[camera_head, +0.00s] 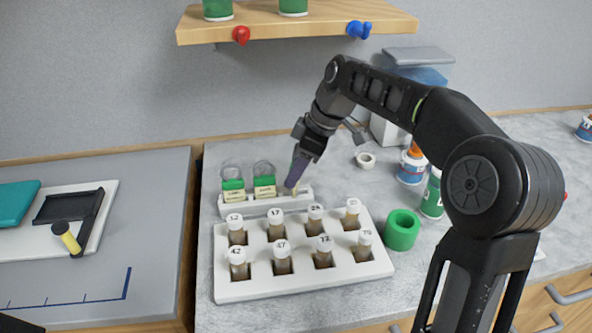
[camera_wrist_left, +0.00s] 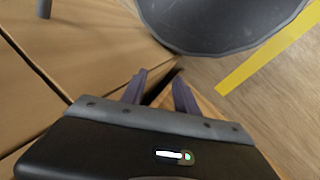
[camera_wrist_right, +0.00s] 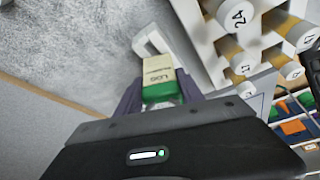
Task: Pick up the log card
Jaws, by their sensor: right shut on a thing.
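The log card (camera_wrist_right: 160,78) shows in the right wrist view as a cream card with a green band and the letters "LOG". My right gripper (camera_wrist_right: 160,98) is shut on it, with a finger on either side. In the head view my right gripper (camera_head: 294,183) reaches down at the right end of a small white holder (camera_head: 240,208), and mostly hides the card. I cannot tell whether the card is still seated in the holder. My left gripper (camera_wrist_left: 158,92) is open and empty, low over the floor.
Two green-topped cards with wire loops (camera_head: 233,186) (camera_head: 265,183) stand in the holder's left part. A white rack of capped vials (camera_head: 300,285) lies just in front. A green ring (camera_head: 402,230) and bottles (camera_head: 411,168) stand to the right. A wooden shelf (camera_head: 300,24) hangs above.

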